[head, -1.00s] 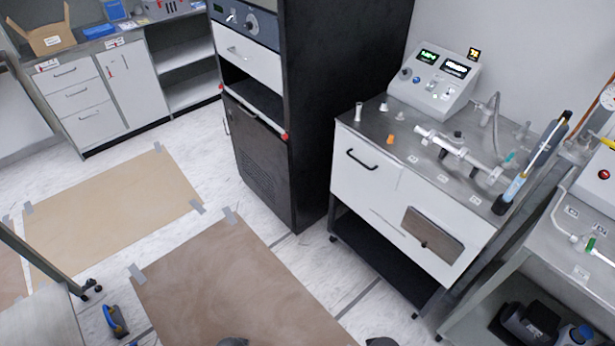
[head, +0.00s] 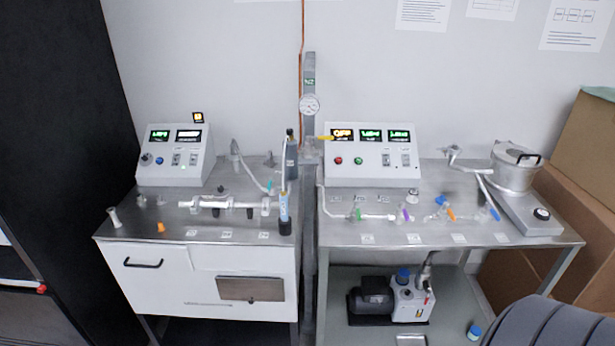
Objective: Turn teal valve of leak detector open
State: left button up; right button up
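The leak detector looks to be the left bench unit, a white cart (head: 200,272) with a steel top and a sloped console (head: 175,155) with lit green displays. A small teal valve handle (head: 270,186) shows on the glass and tube line at the right of that top, just left of a blue-and-white upright bottle (head: 284,208). Whether the teal handle is open or closed is too small to tell. Neither of my grippers is in view.
The right bench (head: 450,232) carries a console (head: 372,158), green, purple, orange and blue valves, and a metal pot (head: 515,165). A pump (head: 395,298) sits on its lower shelf. A post (head: 309,180) stands between the benches. A dark cabinet (head: 65,130) is at left, cardboard boxes (head: 580,185) at right.

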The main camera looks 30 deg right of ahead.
aim_at(271, 178)
jog(key=z, duration=0.85)
